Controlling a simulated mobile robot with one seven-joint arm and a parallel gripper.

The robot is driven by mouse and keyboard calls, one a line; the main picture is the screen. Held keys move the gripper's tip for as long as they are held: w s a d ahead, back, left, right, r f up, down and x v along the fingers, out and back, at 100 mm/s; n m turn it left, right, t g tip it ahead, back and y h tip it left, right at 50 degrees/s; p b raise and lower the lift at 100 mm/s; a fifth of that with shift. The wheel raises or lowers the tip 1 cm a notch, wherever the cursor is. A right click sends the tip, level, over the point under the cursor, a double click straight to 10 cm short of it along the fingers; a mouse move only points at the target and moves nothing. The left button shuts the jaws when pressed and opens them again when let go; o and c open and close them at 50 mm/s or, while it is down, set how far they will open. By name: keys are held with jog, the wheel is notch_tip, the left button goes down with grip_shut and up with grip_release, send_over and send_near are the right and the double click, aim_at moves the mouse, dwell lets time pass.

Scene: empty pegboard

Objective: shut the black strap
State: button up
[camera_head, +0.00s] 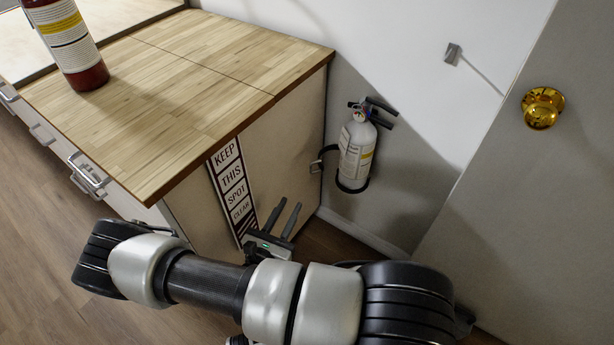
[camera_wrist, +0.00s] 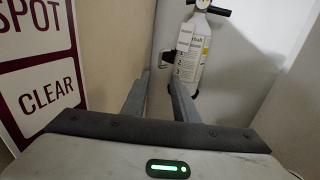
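The black strap (camera_head: 318,162) is on the bracket of a white fire extinguisher (camera_head: 357,150) hung on the wall beside the cabinet. A part of it sticks out to the left of the extinguisher, towards the cabinet side, and looks swung open. A black band also shows around the extinguisher's base. In the wrist view the strap (camera_wrist: 167,56) is a small dark piece left of the extinguisher (camera_wrist: 192,50). My gripper (camera_head: 289,203) is open and empty, below and left of the strap, apart from it. In the wrist view its fingers (camera_wrist: 158,78) point towards the extinguisher.
A wood-topped cabinet (camera_head: 170,90) stands on the left, with a "keep this spot clear" sign (camera_head: 232,187) on its side. A red extinguisher (camera_head: 70,45) stands on top. A door with a brass knob (camera_head: 543,108) is on the right. The space between is narrow.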

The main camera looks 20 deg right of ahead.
aim_at(310, 170)
jog(key=b+x, duration=0.2)
jog(key=x, duration=1.1)
jog(key=shift+w+d, duration=0.25)
jog(key=shift+d, duration=0.1)
grip_shut()
dwell(0.7)
